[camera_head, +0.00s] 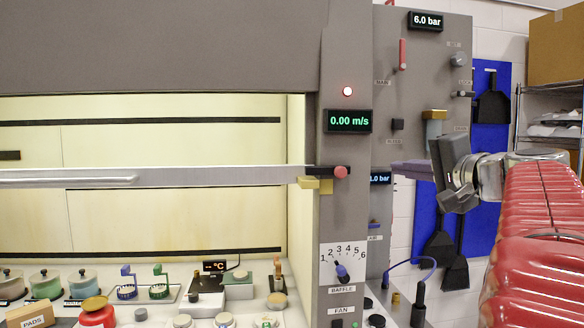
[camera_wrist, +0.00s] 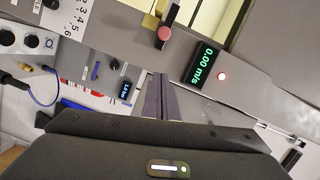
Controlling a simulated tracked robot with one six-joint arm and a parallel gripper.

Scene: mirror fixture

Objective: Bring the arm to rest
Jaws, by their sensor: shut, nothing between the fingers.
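My gripper (camera_head: 397,167) is at the right of the head view, raised in front of the grey side panel (camera_head: 385,110) and pointing left. Its purple-grey fingers lie together with nothing between them. In the wrist view the shut fingers (camera_wrist: 162,84) point up the picture towards the grey post with the 0.00 m/s display (camera_wrist: 206,62). They appear apart from the panel, though the exact gap cannot be told. My red-sleeved arm reaches in from the right edge of the head view.
The hood's sash (camera_head: 200,177) crosses the opening at mid-height, with a red knob (camera_head: 340,172) at its right end. Jars and small devices stand on the worktop below. A baffle dial (camera_head: 343,268) sits low on the post. A shelf with a cardboard box (camera_head: 556,45) stands behind my arm.

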